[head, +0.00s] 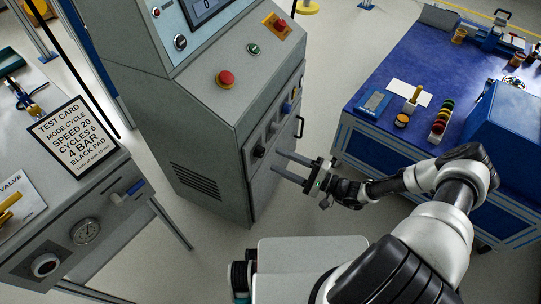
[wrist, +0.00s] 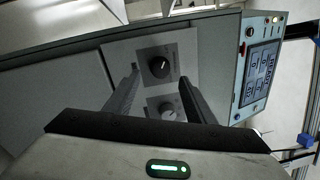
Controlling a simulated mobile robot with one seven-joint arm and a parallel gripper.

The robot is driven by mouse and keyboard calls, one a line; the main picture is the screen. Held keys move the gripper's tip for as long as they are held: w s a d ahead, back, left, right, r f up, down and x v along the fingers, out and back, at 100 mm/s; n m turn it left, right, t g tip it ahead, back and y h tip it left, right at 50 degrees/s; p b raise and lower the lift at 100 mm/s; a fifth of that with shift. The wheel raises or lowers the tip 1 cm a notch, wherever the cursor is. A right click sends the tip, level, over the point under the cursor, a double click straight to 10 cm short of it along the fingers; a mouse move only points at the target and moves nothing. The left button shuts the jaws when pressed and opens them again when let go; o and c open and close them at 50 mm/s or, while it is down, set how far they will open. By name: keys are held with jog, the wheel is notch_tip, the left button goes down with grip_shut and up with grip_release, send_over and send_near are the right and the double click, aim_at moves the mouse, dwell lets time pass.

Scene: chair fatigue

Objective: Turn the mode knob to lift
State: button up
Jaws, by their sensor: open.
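The control cabinet (head: 215,110) stands in the middle of the head view, with a row of dark knobs (head: 259,151) on its right side face. In the wrist view an upper black round knob (wrist: 160,66) with a white pointer line sits on a grey plate. A second knob (wrist: 167,109) with a pointer sits below it. The lettering by them is too small to read, so I cannot tell which is the mode knob. My gripper (head: 276,161) is open, its fingers pointing at the side face. In the wrist view the gripper (wrist: 158,78) has a finger on each side of the knobs, with nothing held.
A red button (head: 226,78) and an orange-backed red switch (head: 279,25) are on the cabinet top. A door handle (head: 299,127) juts out nearby. A blue bench (head: 400,65) stands right; a grey bench with a test card (head: 76,136) stands left. Floor between is clear.

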jog(key=v, duration=1.2)
jog(key=shift+r, duration=0.1)
jog(key=s+a+r+n+g+h, duration=0.15)
jog(key=r+n+g+h, duration=0.35)
jog(key=r, duration=1)
jog(key=s+a+r+n+g+h, duration=0.1)
jog(key=s+r+n+g+h, duration=0.2)
jog(key=r+h, duration=0.75)
jog(key=s+a+r+n+t, duration=0.1)
jog(key=s+r+t, duration=0.1)
jog(key=r, duration=0.6)
jog(key=s+a+r+t, duration=0.1)
jog(key=s+r, duration=0.1)
jog(key=r, duration=0.5)
jog(key=s+d+r+t+h, duration=0.2)
jog(key=s+d+r, duration=0.15)
jog(key=s, duration=0.35)
notch_tip(320, 180, up, 21)
jog(key=p, duration=2.1)
jog(key=shift+f+p, duration=0.2)
jog(key=shift+p, duration=0.1)
